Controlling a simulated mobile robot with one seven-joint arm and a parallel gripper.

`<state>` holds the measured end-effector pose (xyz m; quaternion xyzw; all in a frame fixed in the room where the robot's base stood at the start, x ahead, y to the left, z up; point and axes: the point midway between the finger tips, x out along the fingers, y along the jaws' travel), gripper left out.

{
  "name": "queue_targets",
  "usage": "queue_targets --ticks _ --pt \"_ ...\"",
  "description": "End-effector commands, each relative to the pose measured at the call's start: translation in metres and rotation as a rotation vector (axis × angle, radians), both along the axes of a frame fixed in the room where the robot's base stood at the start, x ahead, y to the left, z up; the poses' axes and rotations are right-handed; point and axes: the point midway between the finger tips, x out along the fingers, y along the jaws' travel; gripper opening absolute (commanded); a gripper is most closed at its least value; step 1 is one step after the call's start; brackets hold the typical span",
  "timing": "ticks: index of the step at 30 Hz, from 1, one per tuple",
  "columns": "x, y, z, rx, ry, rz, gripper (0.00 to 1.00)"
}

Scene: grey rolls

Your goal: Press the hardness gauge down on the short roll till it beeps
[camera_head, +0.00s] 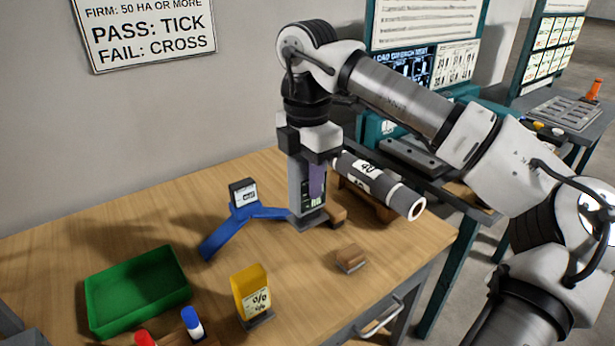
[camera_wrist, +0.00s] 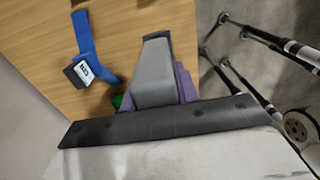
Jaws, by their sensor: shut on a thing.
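My gripper (camera_head: 308,205) points straight down over the table, shut on a purple thing (camera_head: 317,181) that appears to be the hardness gauge. In the wrist view purple edges (camera_wrist: 186,82) show on both sides of the grey finger. The fingers hide most of it. I cannot tell whether its lower end touches the dark base below. A grey roll (camera_head: 385,187) with white labels reading 40 lies on a wooden cradle, right of my gripper and apart from it. No second roll shows clearly, so I cannot tell its length by comparison.
A wooden block (camera_head: 350,259), a yellow meter (camera_head: 250,290), a green tray (camera_head: 135,285) and red and blue-capped items stand nearer the front. A drawer handle (camera_head: 380,317) juts from the table front.

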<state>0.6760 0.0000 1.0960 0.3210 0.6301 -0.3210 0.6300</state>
Motion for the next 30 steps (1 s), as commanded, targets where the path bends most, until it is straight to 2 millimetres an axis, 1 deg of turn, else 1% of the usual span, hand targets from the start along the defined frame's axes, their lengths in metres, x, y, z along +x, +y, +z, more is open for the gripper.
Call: queue_targets --ticks 5,16,30 --pt "0.0 0.0 0.003 0.0 -0.001 0.0 0.11" --pt "0.0 0.0 0.03 -0.001 -0.002 -0.001 0.11" --pt "0.0 0.0 0.03 0.001 -0.001 0.0 0.11"
